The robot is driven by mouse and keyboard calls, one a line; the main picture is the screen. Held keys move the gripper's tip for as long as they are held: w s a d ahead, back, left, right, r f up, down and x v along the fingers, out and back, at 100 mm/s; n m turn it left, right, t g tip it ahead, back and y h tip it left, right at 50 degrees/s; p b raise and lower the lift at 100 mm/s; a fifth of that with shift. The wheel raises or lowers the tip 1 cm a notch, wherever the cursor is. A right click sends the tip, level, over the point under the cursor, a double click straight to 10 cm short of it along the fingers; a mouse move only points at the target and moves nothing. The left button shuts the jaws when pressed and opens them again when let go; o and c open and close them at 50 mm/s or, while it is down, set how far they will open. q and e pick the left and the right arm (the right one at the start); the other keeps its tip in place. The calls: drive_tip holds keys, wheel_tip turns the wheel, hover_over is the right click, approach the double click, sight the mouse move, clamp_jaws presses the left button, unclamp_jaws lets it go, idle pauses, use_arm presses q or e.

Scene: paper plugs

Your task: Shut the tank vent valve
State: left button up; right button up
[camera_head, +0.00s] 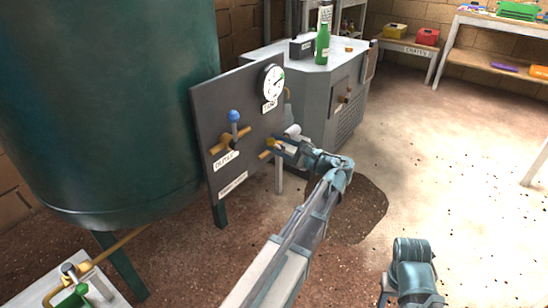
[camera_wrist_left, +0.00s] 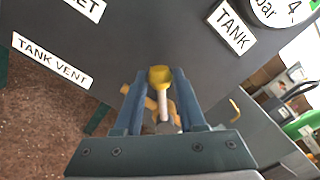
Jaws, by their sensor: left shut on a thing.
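The tank vent valve has a yellow knob (camera_wrist_left: 160,75) on a pale lever stem (camera_wrist_left: 166,103) and a brass body behind it. It sits on a dark grey panel (camera_head: 197,110), near the TANK VENT label (camera_wrist_left: 52,60), which also shows in the head view (camera_head: 233,184). My left gripper (camera_head: 275,144) is at the valve, shut on the lever. In the left wrist view its two blue fingers (camera_wrist_left: 160,84) stand on either side of the knob and stem. The brass body is partly hidden by the gripper. My right gripper is not in view; only part of that arm shows at bottom right.
An outlet valve with a blue ball handle (camera_head: 233,116) is left of my gripper. A pressure gauge (camera_head: 273,81) is above it. The green tank (camera_head: 110,90) stands at left. A grey cabinet (camera_head: 345,95) bearing a green bottle (camera_head: 322,45) stands behind. The floor at right is open.

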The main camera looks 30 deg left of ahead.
use_arm(q)
drive_tip(key=shift+w+d+r+m+p, duration=0.1)
drive_tip(key=shift+w+r+m+p, duration=0.35)
drive_tip(key=shift+m, duration=0.35)
drive_tip(key=shift+w+r+m+p, duration=0.2)
drive_tip(key=shift+w+m, duration=0.3)
drive_tip(key=shift+m, duration=0.3)
drive_tip(key=shift+w+d+r+m+p, duration=0.1)
drive_tip(key=shift+w+r+m+p, duration=0.1)
drive_tip(key=shift+w+m, duration=0.45)
drive_tip(key=shift+w+r+m+p, duration=0.2)
drive_tip(key=shift+w+m, duration=0.2)
drive_tip(key=shift+m, duration=0.45)
